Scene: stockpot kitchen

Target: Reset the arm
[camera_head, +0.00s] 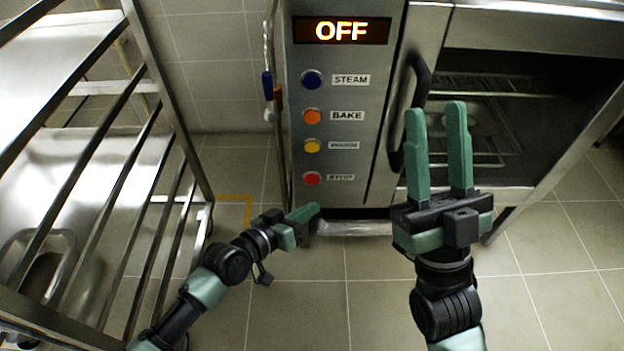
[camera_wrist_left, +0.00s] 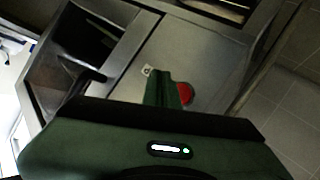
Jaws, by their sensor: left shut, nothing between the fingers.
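My left gripper (camera_head: 306,214) is shut and empty, low in front of the oven's control panel (camera_head: 345,235) in the head view. In the left wrist view its closed fingers (camera_wrist_left: 164,92) point at the panel, beside the red stop button (camera_wrist_left: 185,93). I cannot tell whether they touch the panel. My right gripper (camera_head: 434,115) is open, its two green fingers pointing up, with nothing between them. It is in front of the oven door's edge, to the right of the panel.
The oven display (camera_head: 341,30) reads OFF, above blue, orange, yellow and red buttons. The door has a black handle (camera_head: 418,105), with racks (camera_head: 490,130) visible behind. A metal rack (camera_head: 150,60) stands at the left. The tiled floor (camera_head: 300,310) between is clear.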

